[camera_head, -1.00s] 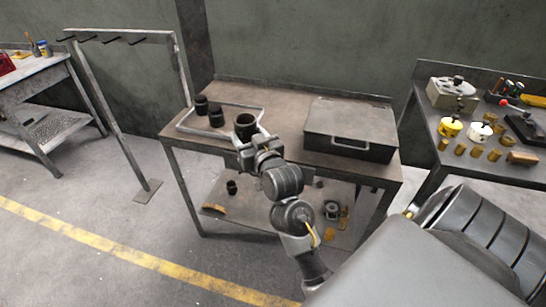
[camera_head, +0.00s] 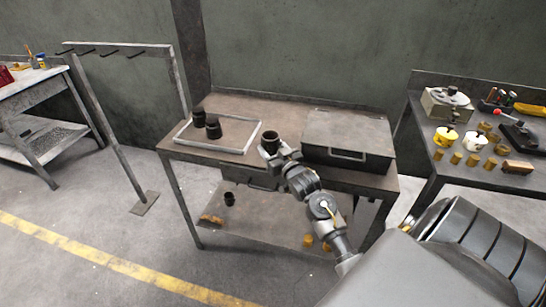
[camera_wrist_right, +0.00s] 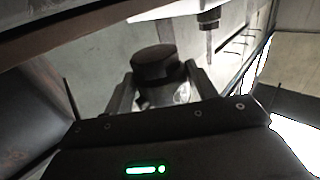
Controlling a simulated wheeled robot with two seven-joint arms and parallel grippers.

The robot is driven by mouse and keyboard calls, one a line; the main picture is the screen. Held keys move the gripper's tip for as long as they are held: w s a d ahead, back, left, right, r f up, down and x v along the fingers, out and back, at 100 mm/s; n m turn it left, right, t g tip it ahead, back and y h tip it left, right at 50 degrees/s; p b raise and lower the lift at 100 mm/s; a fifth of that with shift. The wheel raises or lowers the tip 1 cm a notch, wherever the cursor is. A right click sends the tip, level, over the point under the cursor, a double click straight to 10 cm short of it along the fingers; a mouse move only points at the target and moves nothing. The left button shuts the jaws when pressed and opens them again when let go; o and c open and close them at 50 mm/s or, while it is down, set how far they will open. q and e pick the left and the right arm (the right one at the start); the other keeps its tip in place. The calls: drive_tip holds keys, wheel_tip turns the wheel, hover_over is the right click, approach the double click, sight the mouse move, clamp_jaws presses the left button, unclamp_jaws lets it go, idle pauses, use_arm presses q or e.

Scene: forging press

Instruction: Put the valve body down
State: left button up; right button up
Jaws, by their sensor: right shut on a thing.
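My right gripper (camera_head: 275,155) is shut on a dark, cylindrical valve body (camera_head: 270,141), held upright with its open top facing up. In the head view it is at the front right of a pale rectangular tray frame (camera_head: 247,143) on the metal table; I cannot tell whether it touches the tabletop. Two similar dark valve bodies, one at the back (camera_head: 198,116) and one nearer (camera_head: 213,128), stand within the frame. In the right wrist view the held valve body (camera_wrist_right: 155,66) sits between both fingers. My left gripper is not in view.
A closed grey metal case (camera_head: 348,134) stands on the table, close to the right of my gripper. A lower shelf (camera_head: 262,212) holds small parts. Another table (camera_head: 440,185) at the right bears yellow and brass parts. A rack with hooks (camera_head: 110,120) stands at the left.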

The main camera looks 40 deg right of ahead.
drive_tip(key=shift+d+f, duration=0.2)
drive_tip(key=shift+d, duration=0.05)
wheel_tip(320, 180, down, 3)
drive_tip(key=shift+f, duration=0.1)
drive_tip(key=o, duration=1.1)
drive_tip(key=shift+f, duration=0.1)
drive_tip(key=shift+c, duration=0.2)
